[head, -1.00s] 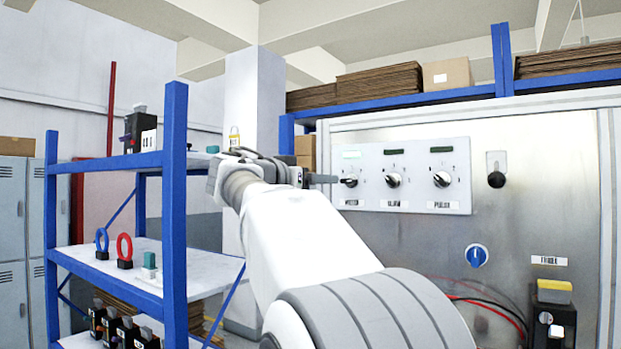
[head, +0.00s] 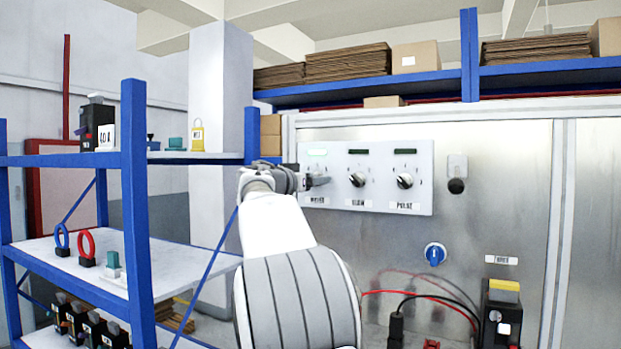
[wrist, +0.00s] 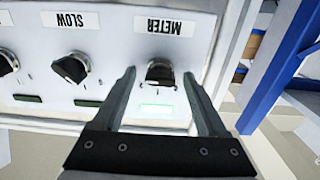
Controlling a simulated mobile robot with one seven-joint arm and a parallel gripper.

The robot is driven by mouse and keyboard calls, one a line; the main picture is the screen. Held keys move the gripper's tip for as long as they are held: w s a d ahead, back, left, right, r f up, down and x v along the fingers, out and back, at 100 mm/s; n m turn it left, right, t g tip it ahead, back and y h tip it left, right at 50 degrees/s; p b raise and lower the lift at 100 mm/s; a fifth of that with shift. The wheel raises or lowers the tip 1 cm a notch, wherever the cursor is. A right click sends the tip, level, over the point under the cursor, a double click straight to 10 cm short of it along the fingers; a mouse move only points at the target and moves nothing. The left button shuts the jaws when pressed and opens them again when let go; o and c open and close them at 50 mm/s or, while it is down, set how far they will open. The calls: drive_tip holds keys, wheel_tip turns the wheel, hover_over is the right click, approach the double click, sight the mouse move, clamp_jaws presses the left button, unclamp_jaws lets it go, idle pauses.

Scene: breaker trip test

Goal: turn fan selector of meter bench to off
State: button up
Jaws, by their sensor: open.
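A white panel (head: 425,160) on the metal bench front carries three black knobs labelled METER, SLOW and PULSE. I see no label reading fan, so I cannot tell which control is the fan selector. My gripper (head: 318,181) is at the METER knob, which it partly hides in the head view. In the wrist view, the open fingers (wrist: 159,75) stand on either side of the METER knob (wrist: 160,71); contact is unclear. The window (head: 318,152) above METER glows green. The SLOW knob (head: 357,179) and PULSE knob (head: 404,181) are clear of the gripper.
A blue knob (head: 435,254) sits lower on the metal front, with a small black switch (head: 456,186) above it. Red and black cables (head: 440,298) and a black device with a yellow top (head: 502,310) are below. A blue shelf (head: 136,200) stands close on the left.

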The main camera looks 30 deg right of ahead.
clamp_jaws()
idle(0.5)
drive_tip(key=shift+n+p, duration=2)
drive_tip(key=shift+n, duration=11.4)
drive_tip(key=shift+f, duration=0.1)
